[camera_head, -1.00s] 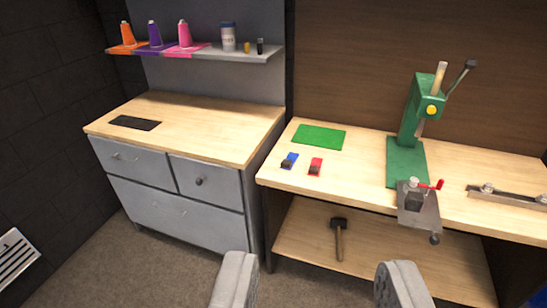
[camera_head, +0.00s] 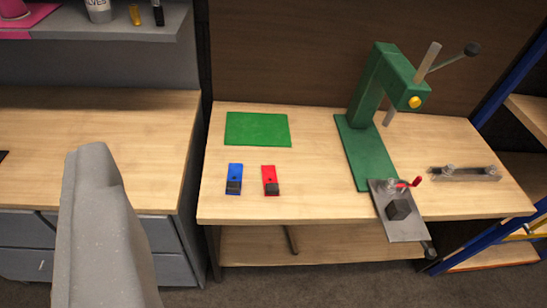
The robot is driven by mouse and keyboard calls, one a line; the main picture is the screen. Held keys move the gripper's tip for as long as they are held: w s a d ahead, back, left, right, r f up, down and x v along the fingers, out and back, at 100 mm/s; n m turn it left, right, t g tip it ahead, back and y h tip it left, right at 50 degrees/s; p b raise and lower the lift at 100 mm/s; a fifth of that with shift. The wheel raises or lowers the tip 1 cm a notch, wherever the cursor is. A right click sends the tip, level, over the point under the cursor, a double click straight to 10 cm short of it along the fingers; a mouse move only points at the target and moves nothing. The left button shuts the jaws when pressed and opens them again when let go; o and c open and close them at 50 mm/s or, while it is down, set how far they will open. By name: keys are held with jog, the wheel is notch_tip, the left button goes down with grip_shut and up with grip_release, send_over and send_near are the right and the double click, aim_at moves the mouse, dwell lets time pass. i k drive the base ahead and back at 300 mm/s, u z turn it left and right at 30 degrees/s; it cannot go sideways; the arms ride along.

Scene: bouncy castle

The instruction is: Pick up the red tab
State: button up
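The red tab (camera_head: 270,180) lies flat on the right-hand wooden workbench, with a dark block at its near end. A similar blue tab (camera_head: 234,178) lies just to its left, apart from it. One grey finger of my gripper (camera_head: 105,230) shows large at the lower left, in front of the drawer unit and left of both tabs in the picture. The other finger is out of view. Nothing touches the visible finger's inner side, and the gripper looks open. The red tab is fully visible.
A green mat (camera_head: 257,129) lies behind the tabs. A green press (camera_head: 375,110) stands to the right, with a metal plate fixture (camera_head: 400,222) at the bench's front edge and a metal bar (camera_head: 465,173) farther right. The bench around the tabs is clear.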

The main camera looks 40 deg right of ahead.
aim_at(271, 186)
jog(key=z, duration=0.3)
jog(key=i, duration=0.8)
jog(key=z, duration=0.6)
